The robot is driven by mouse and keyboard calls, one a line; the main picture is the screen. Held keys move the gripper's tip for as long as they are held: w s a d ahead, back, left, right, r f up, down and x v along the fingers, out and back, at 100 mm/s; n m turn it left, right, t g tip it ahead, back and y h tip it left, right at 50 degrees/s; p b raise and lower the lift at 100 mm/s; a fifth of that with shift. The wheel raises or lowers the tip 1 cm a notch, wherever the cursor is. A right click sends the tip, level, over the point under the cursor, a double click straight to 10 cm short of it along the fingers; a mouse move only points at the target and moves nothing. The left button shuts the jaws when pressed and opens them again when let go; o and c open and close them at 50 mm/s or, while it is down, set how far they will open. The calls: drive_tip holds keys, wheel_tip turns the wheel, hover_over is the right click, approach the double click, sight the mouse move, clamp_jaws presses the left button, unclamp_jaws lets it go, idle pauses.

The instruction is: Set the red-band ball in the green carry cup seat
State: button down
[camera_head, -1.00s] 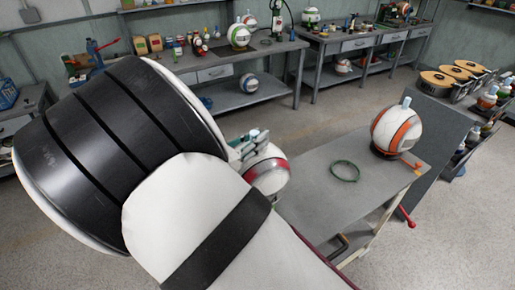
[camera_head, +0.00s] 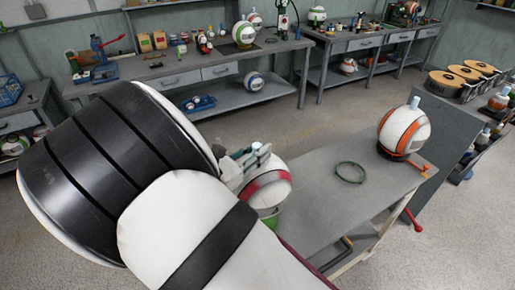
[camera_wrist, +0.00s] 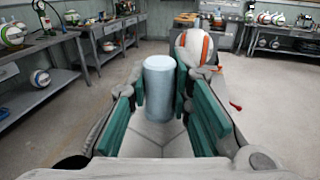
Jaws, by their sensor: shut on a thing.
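The red-band ball (camera_head: 268,186), white with a red stripe, hangs under my gripper (camera_head: 246,160) at the left end of the grey cart. In the wrist view, the teal pads of my gripper (camera_wrist: 165,100) are shut on the ball's upright pale-blue knob (camera_wrist: 159,78). The white ball top (camera_wrist: 155,133) shows below the knob. A small green part (camera_head: 266,212) shows right under the ball in the head view, perhaps the green carry cup. My arm hides most of it, so I cannot tell whether the ball touches it.
A green ring (camera_head: 350,163) lies flat on the grey cart top (camera_head: 315,195). An orange-band ball (camera_head: 402,130) sits in a dark seat at the cart's far right, and also shows in the wrist view (camera_wrist: 194,46). Workbenches (camera_head: 215,85) line the back wall. The cart's middle is mostly clear.

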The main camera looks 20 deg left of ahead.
drive_tip(key=c, duration=1.4)
unclamp_jaws()
drive_tip(key=shift+c, duration=0.2)
drive_tip(key=shift+r, duration=0.25)
drive_tip(key=b+v, duration=0.1)
drive_tip(key=v, duration=1.1)
drive_tip(key=shift+r, duration=0.3)
